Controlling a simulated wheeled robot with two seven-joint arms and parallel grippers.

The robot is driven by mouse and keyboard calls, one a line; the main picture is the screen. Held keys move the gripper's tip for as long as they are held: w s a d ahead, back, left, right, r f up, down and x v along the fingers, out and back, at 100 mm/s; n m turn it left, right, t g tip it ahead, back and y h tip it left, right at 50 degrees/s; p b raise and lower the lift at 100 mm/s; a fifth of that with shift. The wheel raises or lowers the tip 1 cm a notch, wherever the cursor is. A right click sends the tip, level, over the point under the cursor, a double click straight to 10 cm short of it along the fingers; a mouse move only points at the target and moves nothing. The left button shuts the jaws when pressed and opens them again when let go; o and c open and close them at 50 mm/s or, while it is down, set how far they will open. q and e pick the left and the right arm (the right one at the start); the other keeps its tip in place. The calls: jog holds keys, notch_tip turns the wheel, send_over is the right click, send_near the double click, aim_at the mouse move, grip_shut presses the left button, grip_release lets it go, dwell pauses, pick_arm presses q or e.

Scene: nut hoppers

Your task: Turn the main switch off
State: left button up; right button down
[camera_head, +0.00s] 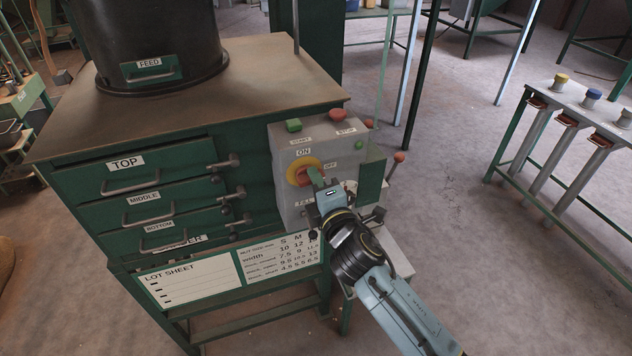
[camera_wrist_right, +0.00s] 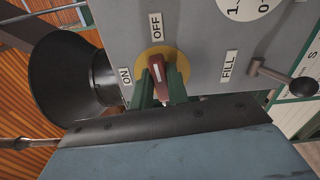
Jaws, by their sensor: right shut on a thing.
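The main switch is a red handle (camera_head: 302,177) on a yellow disc (camera_head: 293,169), set in the face of a grey control box (camera_head: 285,145). An ON label sits above the disc and an OFF label to its right. My right gripper (camera_head: 315,179) reaches the switch from the front right. In the right wrist view, its green fingers (camera_wrist_right: 164,92) stand on either side of the red handle (camera_wrist_right: 182,70) and are shut on it. My left gripper is not in view.
The box also carries a green START button (camera_head: 293,125), a red STOP button (camera_head: 337,115) and a lever with a red knob (camera_head: 399,156). Left of it is a green cabinet with labelled drawers (camera_head: 130,180). Open floor lies to the right, before a dispenser stand (camera_head: 560,110).

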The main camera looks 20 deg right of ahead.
jog(key=shift+m, duration=0.6)
jog(key=c, duration=1.4)
grip_release()
jog(key=shift+o, duration=0.2)
jog(key=shift+s+f, duration=0.1)
jog(key=s+b, duration=0.1)
jog(key=s, duration=1.2)
jog(key=shift+d, duration=0.25)
